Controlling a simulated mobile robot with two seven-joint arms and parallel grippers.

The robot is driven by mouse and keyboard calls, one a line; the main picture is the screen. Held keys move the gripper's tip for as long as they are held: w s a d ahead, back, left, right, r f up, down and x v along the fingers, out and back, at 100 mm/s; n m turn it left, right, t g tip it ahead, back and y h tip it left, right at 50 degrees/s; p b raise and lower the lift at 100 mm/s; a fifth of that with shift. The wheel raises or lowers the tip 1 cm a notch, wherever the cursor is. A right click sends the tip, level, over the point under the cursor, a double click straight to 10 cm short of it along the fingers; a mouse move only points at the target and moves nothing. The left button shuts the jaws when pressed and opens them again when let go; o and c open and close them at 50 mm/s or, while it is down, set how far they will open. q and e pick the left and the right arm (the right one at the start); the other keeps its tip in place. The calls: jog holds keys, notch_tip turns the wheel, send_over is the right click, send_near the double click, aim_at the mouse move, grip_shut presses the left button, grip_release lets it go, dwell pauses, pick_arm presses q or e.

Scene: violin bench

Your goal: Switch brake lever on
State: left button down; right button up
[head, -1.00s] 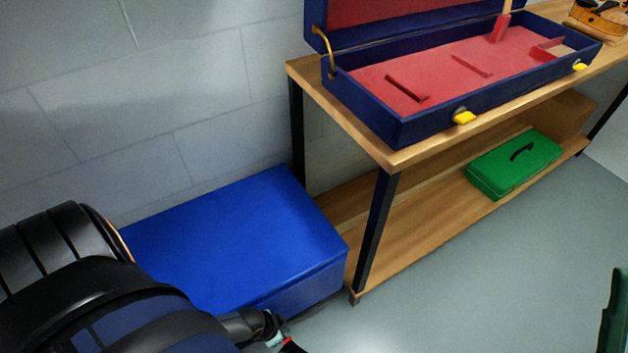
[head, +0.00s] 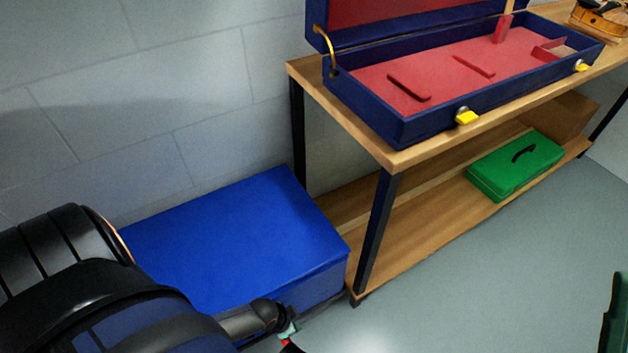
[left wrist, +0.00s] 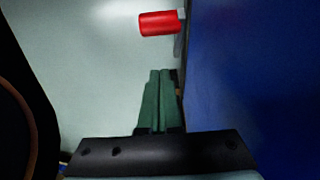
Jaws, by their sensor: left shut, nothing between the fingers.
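A red cylindrical handle (left wrist: 160,23) on a grey mount shows in the left wrist view, beside the side of a blue chest (left wrist: 250,80). I take it for the brake lever. My left gripper (left wrist: 160,74) is shut and empty, its green fingers together. The fingertips appear below the handle in that view, apart from it, close along the chest's side. In the head view my left gripper (head: 288,332) is partly visible at the bottom edge, in front of the blue chest (head: 235,235). The lever cannot be made out clearly there.
A wooden bench (head: 345,110) with dark legs stands right of the chest. It carries an open blue violin case (head: 400,130) and a violin (head: 600,18). A green toolbox (head: 515,168) sits on its lower shelf. Grey floor (head: 480,280) in front is clear.

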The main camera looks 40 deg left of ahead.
pick_arm(q)
jog(key=w+d+r+b, duration=0.1)
jog(key=w+d+b, duration=0.3)
jog(key=w, duration=0.5)
jog(key=s+r+t+p, duration=0.1)
jog(key=s+r+p, duration=0.2)
jog(key=r+p, duration=0.7)
jog(key=s+r+t+p, duration=0.1)
jog(key=s+r+p, duration=0.2)
jog(key=r+p, duration=0.6)
notch_tip(320, 180, up, 9)
jog(key=shift+f+n+h+p, duration=0.2)
jog(key=shift+n+h+p, duration=0.1)
jog(key=shift+n+p, duration=0.1)
jog(key=shift+s, duration=0.1)
